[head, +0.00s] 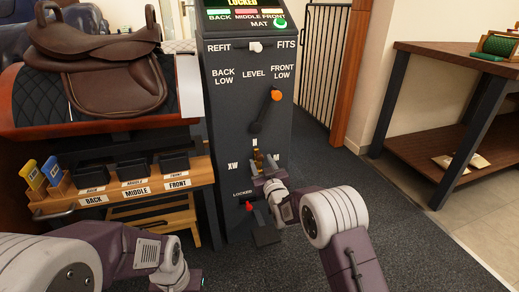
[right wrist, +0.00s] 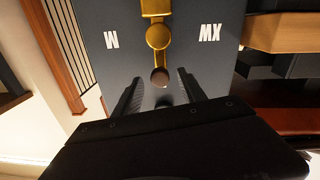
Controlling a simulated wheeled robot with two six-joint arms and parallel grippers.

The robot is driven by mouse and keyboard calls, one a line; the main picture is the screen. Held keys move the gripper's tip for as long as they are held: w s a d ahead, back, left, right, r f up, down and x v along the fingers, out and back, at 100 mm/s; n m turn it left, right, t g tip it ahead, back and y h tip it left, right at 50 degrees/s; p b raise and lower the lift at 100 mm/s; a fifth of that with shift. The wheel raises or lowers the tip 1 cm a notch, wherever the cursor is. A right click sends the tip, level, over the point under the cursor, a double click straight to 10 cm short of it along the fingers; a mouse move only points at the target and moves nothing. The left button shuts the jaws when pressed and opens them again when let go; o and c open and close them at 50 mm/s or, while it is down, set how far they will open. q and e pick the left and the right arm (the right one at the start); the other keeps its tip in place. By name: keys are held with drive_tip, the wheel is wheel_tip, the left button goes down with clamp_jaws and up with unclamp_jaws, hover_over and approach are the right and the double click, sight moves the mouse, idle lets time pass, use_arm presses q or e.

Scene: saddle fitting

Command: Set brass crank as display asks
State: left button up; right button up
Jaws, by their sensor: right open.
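The brass crank (head: 259,158) is low on the front of the dark console (head: 225,110), below a small white mark. In the right wrist view its brass arm (right wrist: 158,37) runs up and down the picture, with a round brownish end (right wrist: 160,77) between my finger tips. My right gripper (head: 266,181) is open just in front of the crank; its fingers (right wrist: 160,92) stand either side of that end, apart from it.
The console bears a REFIT/FITS slider (head: 255,47), an orange-knobbed lever (head: 277,95) and a red LOCKED lever (head: 249,206). An XW label is left of the crank. A brown saddle (head: 110,60) and labelled bins (head: 131,173) stand left; a bench (head: 440,52) stands right.

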sight(260, 159)
drive_tip(key=shift+x, duration=1.15)
drive_tip(key=shift+w+a, duration=0.15)
drive_tip(key=shift+w, duration=0.45)
clamp_jaws()
